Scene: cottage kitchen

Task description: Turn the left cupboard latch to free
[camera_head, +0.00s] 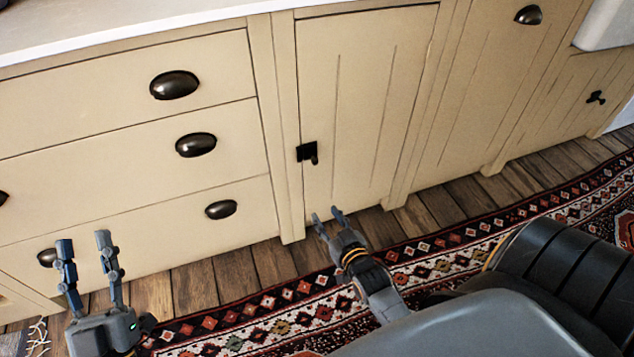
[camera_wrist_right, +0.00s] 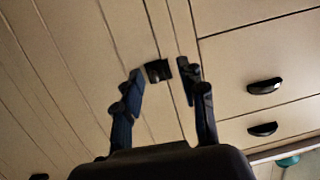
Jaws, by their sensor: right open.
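The left cupboard latch (camera_head: 307,152) is a small black fitting on the left edge of the cream cupboard door (camera_head: 365,95). Its short handle hangs down on the door side of its plate. My right gripper (camera_head: 327,215) is open and empty, below the latch in the head view. In the right wrist view the latch (camera_wrist_right: 158,71) appears between the open fingertips (camera_wrist_right: 163,76); contact cannot be told. My left gripper (camera_head: 84,243) is open and empty in front of the lower drawers at the left.
Drawers with dark cup pulls (camera_head: 174,85) are left of the door. Another black latch (camera_head: 596,97) is on a cupboard at far right. A white worktop (camera_head: 110,22) runs above. A patterned rug (camera_head: 440,248) lies on the wooden floor (camera_head: 235,275).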

